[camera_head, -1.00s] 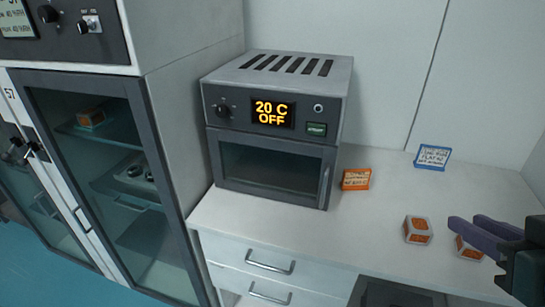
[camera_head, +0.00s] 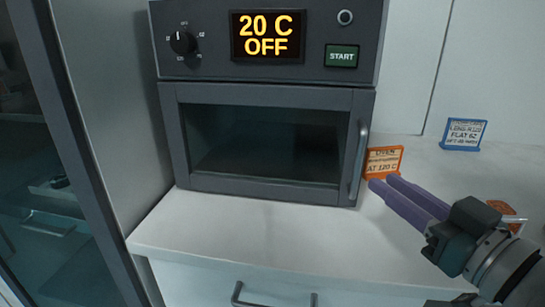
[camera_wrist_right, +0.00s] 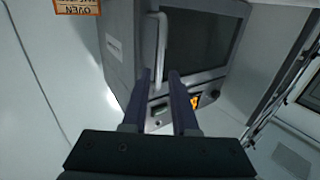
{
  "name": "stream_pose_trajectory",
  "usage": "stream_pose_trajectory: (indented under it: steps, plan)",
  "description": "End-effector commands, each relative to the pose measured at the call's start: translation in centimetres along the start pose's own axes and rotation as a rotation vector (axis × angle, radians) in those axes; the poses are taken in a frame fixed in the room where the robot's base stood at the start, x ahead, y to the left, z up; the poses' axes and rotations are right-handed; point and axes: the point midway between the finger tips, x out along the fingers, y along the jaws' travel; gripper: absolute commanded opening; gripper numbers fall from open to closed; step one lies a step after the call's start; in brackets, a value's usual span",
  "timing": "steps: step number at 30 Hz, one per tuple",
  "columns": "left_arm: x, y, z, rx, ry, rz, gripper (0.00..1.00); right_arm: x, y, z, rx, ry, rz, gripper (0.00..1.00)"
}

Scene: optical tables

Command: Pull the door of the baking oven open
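The baking oven (camera_head: 205,68) stands on the white counter, its display reading "20 C OFF". Its dark-framed glass door (camera_head: 270,95) is shut. A vertical bar handle (camera_head: 358,165) runs along the door's right edge; the handle also shows in the right wrist view (camera_wrist_right: 161,35), beyond the fingertips. My right gripper (camera_head: 381,184) is just right of the handle's lower part, with purple fingers pointing toward the oven. My left gripper is not in view.
An orange sign (camera_head: 384,161) stands right of the oven, close behind my right fingertips. A blue-framed sign (camera_head: 463,134) stands further right. An orange-and-white cube (camera_head: 505,212) is partly hidden by my right gripper. The counter (camera_head: 240,225) before the oven is clear; a glass-door cabinet (camera_head: 50,150) stands left.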

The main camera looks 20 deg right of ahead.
Motion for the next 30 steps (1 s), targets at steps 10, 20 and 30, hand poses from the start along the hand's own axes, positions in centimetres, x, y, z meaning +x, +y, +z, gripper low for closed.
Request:
stream_pose_trajectory:
  steps: [10, 20, 30]
  plan:
    - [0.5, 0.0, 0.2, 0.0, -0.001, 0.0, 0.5, 6.2, 0.0, 0.0, -0.001, 0.002, 0.0, 0.27]
    - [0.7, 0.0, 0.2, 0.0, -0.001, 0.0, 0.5, 7.6, 0.0, 0.0, -0.001, -0.001, 0.001, 0.27]
    - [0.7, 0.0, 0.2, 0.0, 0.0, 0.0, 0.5, 7.6, 0.0, 0.0, -0.001, -0.001, 0.001, 0.05]
